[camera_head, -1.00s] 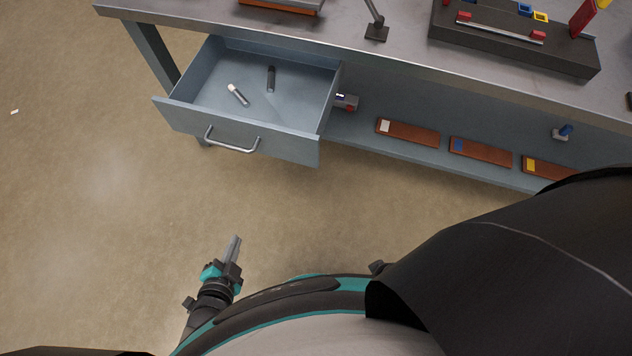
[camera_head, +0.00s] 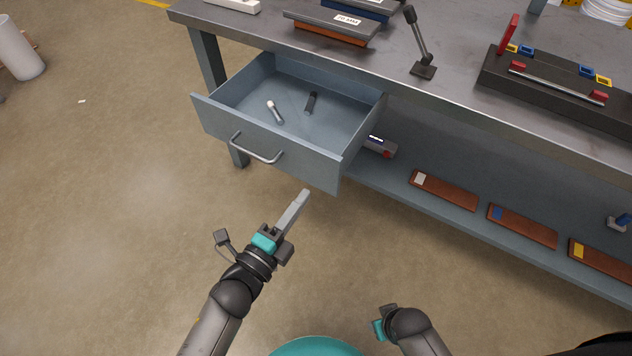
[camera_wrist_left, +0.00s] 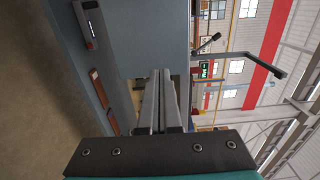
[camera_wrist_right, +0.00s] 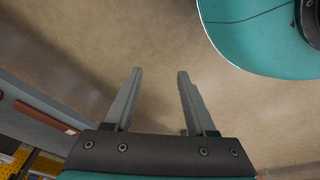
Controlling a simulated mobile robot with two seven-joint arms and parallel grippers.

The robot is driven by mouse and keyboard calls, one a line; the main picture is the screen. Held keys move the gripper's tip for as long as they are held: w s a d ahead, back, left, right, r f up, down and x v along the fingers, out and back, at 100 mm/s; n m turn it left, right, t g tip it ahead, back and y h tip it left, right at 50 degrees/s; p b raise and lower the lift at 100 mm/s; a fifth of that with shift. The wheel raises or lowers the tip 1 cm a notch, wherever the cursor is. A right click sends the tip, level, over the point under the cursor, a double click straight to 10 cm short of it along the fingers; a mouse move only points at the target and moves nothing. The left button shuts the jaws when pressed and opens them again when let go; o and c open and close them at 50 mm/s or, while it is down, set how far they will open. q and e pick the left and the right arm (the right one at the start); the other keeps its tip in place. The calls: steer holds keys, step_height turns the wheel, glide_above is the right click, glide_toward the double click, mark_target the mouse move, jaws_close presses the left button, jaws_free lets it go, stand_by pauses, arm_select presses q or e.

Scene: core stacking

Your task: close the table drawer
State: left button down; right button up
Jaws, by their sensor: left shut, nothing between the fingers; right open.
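The table drawer (camera_head: 265,147) is grey-blue and stands pulled out of the workbench (camera_head: 460,88) in the head view. It has a metal bar handle (camera_head: 256,151) on its front.
The lower shelf (camera_head: 395,189) holds several brown plates (camera_head: 445,190) and a small grey device (camera_head: 380,146). The floor in front of the drawer is clear.

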mark_target(324, 170)
arm_select(q)
steer(key=b+x, duration=0.1)
steer(key=x, duration=0.3)
steer(key=shift+w, duration=0.1)
steer(key=shift+x, duration=0.95)
arm_select(e)
steer(key=shift+w+a+r, duration=0.2)
steer(key=shift+r, duration=0.3)
steer(key=shift+w+a+r, duration=0.25)
steer(key=shift+r, duration=0.25)
steer(key=shift+w+a+r, duration=0.2)
steer(key=shift+r, duration=0.3)
arm_select(q)
steer(key=shift+d, duration=0.1)
